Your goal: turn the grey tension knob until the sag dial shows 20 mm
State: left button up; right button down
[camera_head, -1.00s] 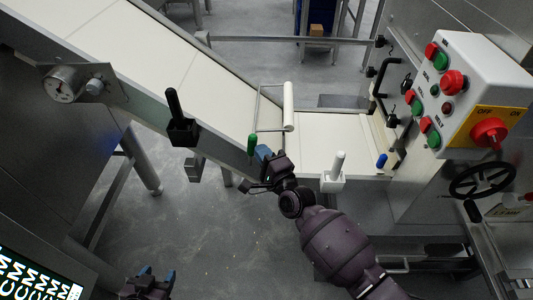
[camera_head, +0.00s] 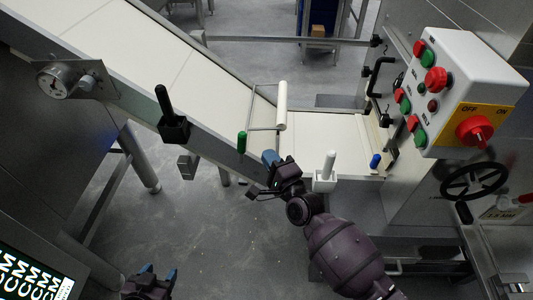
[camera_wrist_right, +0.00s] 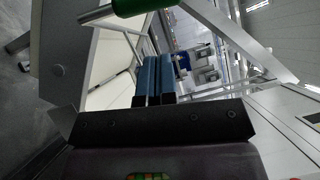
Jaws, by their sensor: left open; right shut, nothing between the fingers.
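The round sag dial (camera_head: 54,80) with its pale face is on a metal plate at the upper left of the head view, beside the conveyor. Its reading is too small to tell. The grey tension knob (camera_head: 88,82) sticks out just right of the dial. My left gripper (camera_head: 152,277) is open at the bottom edge, well below the knob and apart from it. My right gripper (camera_head: 269,159) is shut and empty near the conveyor's lower edge, far right of the knob. Its blue fingers (camera_wrist_right: 153,80) show closed together in the right wrist view.
A green handle (camera_head: 242,142) stands just left of my right gripper. A black handle (camera_head: 167,112) on the conveyor side lies between knob and right gripper.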

jog(key=v, duration=0.8)
jog(key=shift+s, duration=0.3)
jog(key=shift+d+r, duration=0.1)
jog(key=shift+r, duration=0.05)
jog(key=s+d+f+n+g+h, duration=0.1)
jog(key=s+d+f+n+h, duration=0.15)
jog(key=d+n, duration=0.5)
jog(key=s+d+f+n+g+h, duration=0.1)
jog(key=s+d+f+n+h, duration=0.15)
jog(key=d+n, duration=0.45)
jog(key=s+d+f+g+h, duration=0.1)
jog(key=s+d+f+h, duration=0.1)
jog(key=s+d, duration=0.3)
jog(key=s+d+f+g+h, duration=0.2)
jog(key=s+d+f, duration=0.3)
jog(key=s, duration=0.5)
jog(key=shift+s+d+h, duration=0.3)
jog(key=shift+s+h, duration=0.1)
jog(key=shift+h, duration=0.4)
